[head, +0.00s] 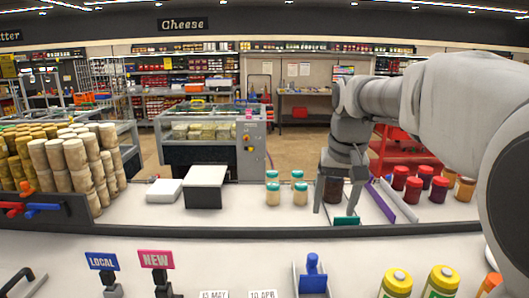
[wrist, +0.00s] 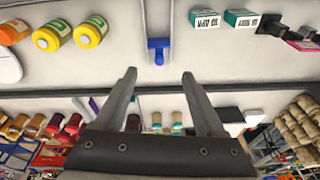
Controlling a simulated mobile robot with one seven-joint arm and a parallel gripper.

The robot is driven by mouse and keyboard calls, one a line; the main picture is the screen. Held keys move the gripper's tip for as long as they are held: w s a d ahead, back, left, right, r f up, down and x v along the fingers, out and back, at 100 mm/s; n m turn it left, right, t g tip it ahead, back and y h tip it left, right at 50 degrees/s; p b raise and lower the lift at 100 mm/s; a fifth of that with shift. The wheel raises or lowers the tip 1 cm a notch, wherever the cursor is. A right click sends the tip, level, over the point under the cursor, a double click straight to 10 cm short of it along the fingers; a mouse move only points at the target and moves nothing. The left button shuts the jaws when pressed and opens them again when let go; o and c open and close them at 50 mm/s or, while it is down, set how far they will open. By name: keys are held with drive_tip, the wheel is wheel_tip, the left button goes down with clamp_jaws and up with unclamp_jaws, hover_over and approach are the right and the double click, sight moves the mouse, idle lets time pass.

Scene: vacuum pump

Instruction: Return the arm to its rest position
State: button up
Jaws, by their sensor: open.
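My arm reaches in from the right side of the head view, with my gripper (head: 338,211) pointing down over the white counter. The two fingers are spread apart. A dark jar (head: 334,189) shows between them in the head view; I cannot tell its depth relative to the fingers. In the wrist view my gripper (wrist: 159,73) is open, with nothing held between the fingertips. A blue-handled tool (wrist: 158,46) lies beyond the fingertips, apart from them. It also shows at the front of the head view (head: 313,275).
Several teal-lidded jars (head: 272,192) stand left of my gripper. A purple-edged tray (head: 382,200) and red jars (head: 413,190) stand right. Yellow-lidded jars (head: 397,282) and small signs (head: 156,260) occupy the front counter. A machine (head: 210,145) stands behind.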

drive_tip(key=s+f+t, duration=0.1)
drive_tip(key=s+f, duration=0.2)
drive_tip(key=s, duration=0.8)
drive_tip(key=s+f+n+t, duration=0.1)
drive_tip(key=s+f+t, duration=0.1)
drive_tip(key=s, duration=0.8)
drive_tip(key=shift+s+a+f, duration=0.2)
drive_tip(key=shift+s+f, duration=0.2)
drive_tip(key=shift+f, duration=0.1)
